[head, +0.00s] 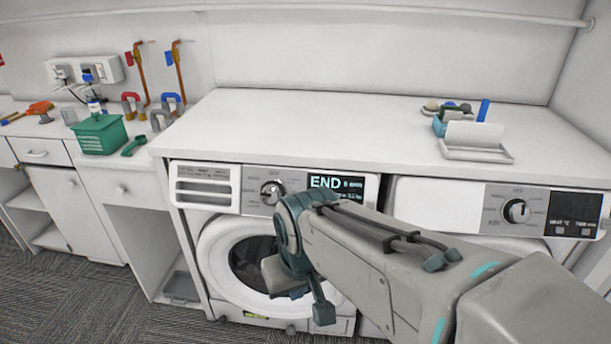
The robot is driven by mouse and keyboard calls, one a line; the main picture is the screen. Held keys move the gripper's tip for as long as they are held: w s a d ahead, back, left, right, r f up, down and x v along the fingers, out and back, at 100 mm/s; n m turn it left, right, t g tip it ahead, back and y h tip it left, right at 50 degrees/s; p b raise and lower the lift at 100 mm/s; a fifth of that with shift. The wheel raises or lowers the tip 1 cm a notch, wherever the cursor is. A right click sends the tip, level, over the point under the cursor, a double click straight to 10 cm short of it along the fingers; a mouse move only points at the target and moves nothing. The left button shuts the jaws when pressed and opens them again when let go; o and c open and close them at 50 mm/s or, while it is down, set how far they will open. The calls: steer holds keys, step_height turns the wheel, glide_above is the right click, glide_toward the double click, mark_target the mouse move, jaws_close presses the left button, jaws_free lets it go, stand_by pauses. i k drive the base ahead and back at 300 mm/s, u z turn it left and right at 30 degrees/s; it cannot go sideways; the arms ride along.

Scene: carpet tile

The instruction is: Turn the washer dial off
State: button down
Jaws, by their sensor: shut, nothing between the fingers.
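The left washer (222,250) stands under a white counter. Its dial (271,191) is a round silver knob on the panel, left of a dark display (343,186) that reads END. The gripper end of my arm is in front of this washer, with the visible end part (284,284) before the round door, below and right of the dial. It looks apart from the dial. My fingertips are mostly hidden behind my arm. A second machine (470,210) to the right has its own dial (516,211) and a dark display.
The counter (300,130) above is mostly clear, with a white tray (476,150) and small items at the right. A green basket (100,132) and tools sit on the left counter. Grey carpet (80,300) shows at lower left.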

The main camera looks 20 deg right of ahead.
mark_target(270, 193)
steer(key=z, duration=2.1)
steer(key=i, duration=1.1)
steer(key=u, duration=1.8)
